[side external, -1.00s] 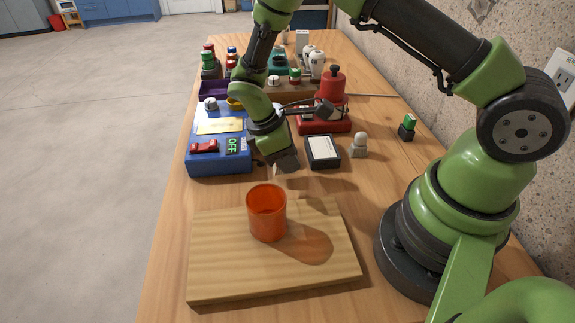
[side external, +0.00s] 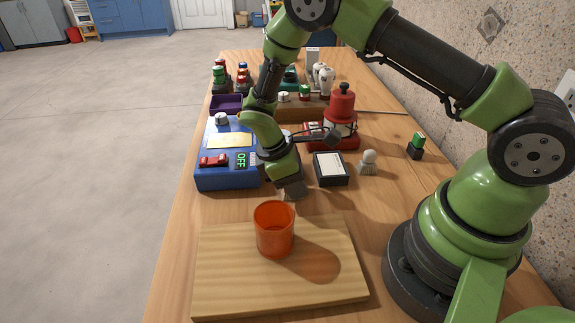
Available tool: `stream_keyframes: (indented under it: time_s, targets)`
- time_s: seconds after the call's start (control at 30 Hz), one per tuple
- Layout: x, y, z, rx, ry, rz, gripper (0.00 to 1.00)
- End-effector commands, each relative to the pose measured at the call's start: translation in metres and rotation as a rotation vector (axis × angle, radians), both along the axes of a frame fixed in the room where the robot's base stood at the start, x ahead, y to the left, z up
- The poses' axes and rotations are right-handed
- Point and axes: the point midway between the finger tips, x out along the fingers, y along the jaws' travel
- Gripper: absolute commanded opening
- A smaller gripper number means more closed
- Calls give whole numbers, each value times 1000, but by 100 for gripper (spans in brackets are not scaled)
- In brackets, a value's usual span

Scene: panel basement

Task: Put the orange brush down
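No orange brush can be made out in the side external view. The orange thing in view is a translucent cup (side external: 274,232), upright on a light wooden board (side external: 225,280); it looks empty. My gripper (side external: 293,192) points down just beyond the board's far edge, behind the cup and apart from it in the picture. Its fingers are small and dark here. I cannot tell whether they are open or shut, or whether they hold anything.
A blue panel box (side external: 228,180) with an "OFF" display stands left of my gripper. A black-framed box (side external: 331,168), a pale knob-shaped piece (side external: 368,162) and a red lantern-like device (side external: 342,110) stand to the right. A purple tray (side external: 226,104) lies farther back. The board around the cup is clear.

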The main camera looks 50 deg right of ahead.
Motion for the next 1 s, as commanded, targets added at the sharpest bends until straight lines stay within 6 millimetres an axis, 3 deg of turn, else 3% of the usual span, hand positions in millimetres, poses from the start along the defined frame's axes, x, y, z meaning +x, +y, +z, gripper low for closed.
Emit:
stream_keyframes:
  time_s: [0.4, 0.6, 0.87, 1.0]
  targets:
    - [25, 24, 79, 2, -9, 0, 37]
    - [31, 30, 102, 1, -5, 0, 37]
    - [31, 31, 116, 9, -23, -19, 37]
    - [24, 30, 153, 49, -125, -123, 37]
